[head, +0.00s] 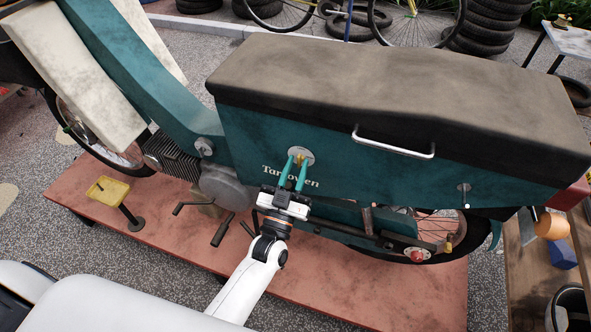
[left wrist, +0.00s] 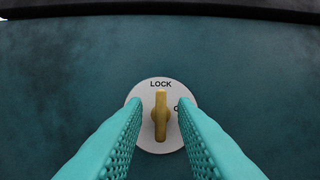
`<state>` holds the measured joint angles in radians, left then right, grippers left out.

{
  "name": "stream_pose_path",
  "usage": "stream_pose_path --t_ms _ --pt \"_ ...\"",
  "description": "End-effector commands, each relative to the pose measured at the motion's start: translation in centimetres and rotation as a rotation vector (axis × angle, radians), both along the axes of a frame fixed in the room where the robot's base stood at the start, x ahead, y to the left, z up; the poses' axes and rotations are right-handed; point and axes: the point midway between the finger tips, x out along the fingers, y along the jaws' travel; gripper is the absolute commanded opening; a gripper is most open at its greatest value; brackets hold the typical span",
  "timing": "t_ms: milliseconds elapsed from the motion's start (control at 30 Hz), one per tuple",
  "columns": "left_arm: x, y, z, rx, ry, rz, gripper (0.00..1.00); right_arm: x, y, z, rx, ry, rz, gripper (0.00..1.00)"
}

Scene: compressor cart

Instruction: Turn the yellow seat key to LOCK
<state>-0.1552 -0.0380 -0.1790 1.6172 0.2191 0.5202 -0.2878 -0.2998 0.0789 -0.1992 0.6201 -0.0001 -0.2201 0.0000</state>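The yellow seat key (left wrist: 161,115) sits in a round pale plate (left wrist: 158,146) on the teal side panel under the seat. The key stands upright in the left wrist view, its upper end below the word LOCK. A second label at the plate's right is mostly hidden behind a finger. In the head view the plate (head: 308,155) shows above my left gripper (head: 299,161). My left gripper (left wrist: 161,114) is open, with one teal finger on each side of the key and a visible gap to it on both sides. My right gripper is not in view.
The dark seat (head: 400,85) overhangs the panel (head: 235,135). A metal handle (head: 392,146) sticks out to the right of the key. The moped stands on a red platform (head: 170,225) with a yellow-topped pedal (head: 107,189). A wooden bench (head: 530,275) is at right.

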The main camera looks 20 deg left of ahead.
Motion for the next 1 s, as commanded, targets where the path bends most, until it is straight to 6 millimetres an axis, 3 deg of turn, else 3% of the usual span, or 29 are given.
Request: stream_pose_path --t_ms 267,433,800,1000 --pt "-0.1 0.0 -0.2 0.002 0.005 0.000 0.29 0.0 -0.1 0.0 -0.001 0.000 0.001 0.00" --pt "-1.2 0.0 -0.9 0.003 0.008 -0.001 0.29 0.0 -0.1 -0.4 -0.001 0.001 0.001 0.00" --pt "-8.1 0.1 -3.9 0.002 0.008 -0.002 0.29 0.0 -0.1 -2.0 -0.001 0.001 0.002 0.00" --pt "-10.5 0.2 -4.7 0.001 0.005 -0.002 0.29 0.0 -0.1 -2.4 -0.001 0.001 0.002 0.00"
